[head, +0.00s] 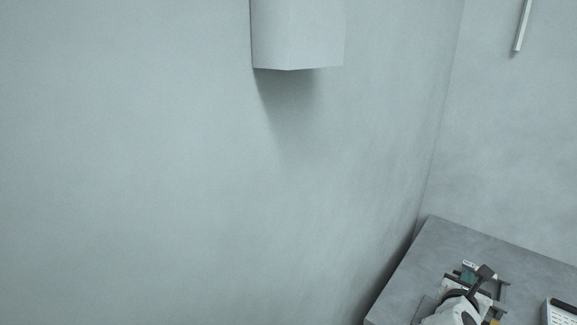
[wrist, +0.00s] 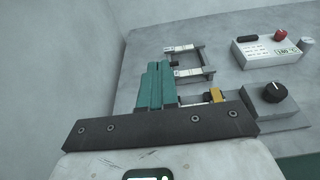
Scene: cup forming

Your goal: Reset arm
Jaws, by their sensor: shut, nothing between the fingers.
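My gripper (wrist: 158,68) stands in the middle of the wrist view. Its two teal fingers lie side by side, shut, with nothing seen between them, above a dark bar with bolts. In the head view my gripper (head: 468,276) is at the lower right, over the grey table (head: 433,235). My white arm part below it is cut off by the bottom edge. The fingers are small there and partly mixed with dark parts around them.
A metal frame (wrist: 198,72) stands on the table beside the fingers. A pale box (head: 298,35) hangs on the wall. The table's far left corner is bare.

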